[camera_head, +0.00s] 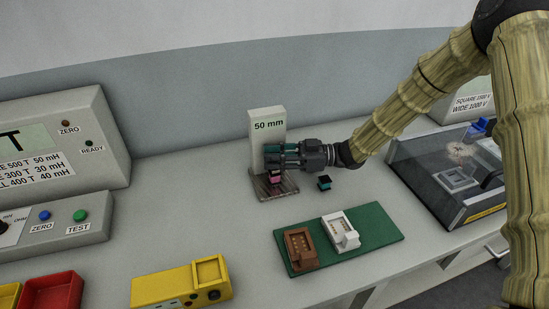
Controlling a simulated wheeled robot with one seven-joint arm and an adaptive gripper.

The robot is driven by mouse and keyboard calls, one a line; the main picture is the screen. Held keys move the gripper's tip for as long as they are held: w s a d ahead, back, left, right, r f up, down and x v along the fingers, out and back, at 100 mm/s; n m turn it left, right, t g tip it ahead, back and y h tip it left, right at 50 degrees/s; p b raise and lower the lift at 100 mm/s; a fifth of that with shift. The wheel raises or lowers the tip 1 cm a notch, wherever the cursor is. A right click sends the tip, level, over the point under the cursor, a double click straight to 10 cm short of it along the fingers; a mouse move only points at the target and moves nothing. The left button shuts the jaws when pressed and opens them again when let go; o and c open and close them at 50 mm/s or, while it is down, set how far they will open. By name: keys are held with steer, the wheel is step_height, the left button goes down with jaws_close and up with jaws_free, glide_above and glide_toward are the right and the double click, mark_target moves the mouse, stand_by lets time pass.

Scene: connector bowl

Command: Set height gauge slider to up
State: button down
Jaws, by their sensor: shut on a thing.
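The height gauge is a pale upright block (266,127) marked "50 mm" on a grey ridged base (273,188). My gripper (270,156) reaches in from the right, at the front of the block below the label. Its teal and dark fingers are shut on what appears to be the slider, which they largely hide. A small pink and dark piece (274,176) shows just below the fingers, above or on the base; I cannot tell whether it touches them.
A small teal and dark piece (324,183) lies right of the gauge. A green board (378,229) with a brown connector (300,248) and a white connector (341,231) lies in front. A yellow device (180,286) is at front left. A clear-lidded case (440,175) stands right.

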steer(key=shift+w+r, duration=0.1)
steer(key=shift+r, duration=1.15)
steer(key=c, duration=1.5)
jaws_free()
steer(key=shift+o, duration=0.2)
steer(key=shift+d, duration=0.2)
steer(key=d, duration=1.1)
steer(key=shift+w+d, duration=0.3)
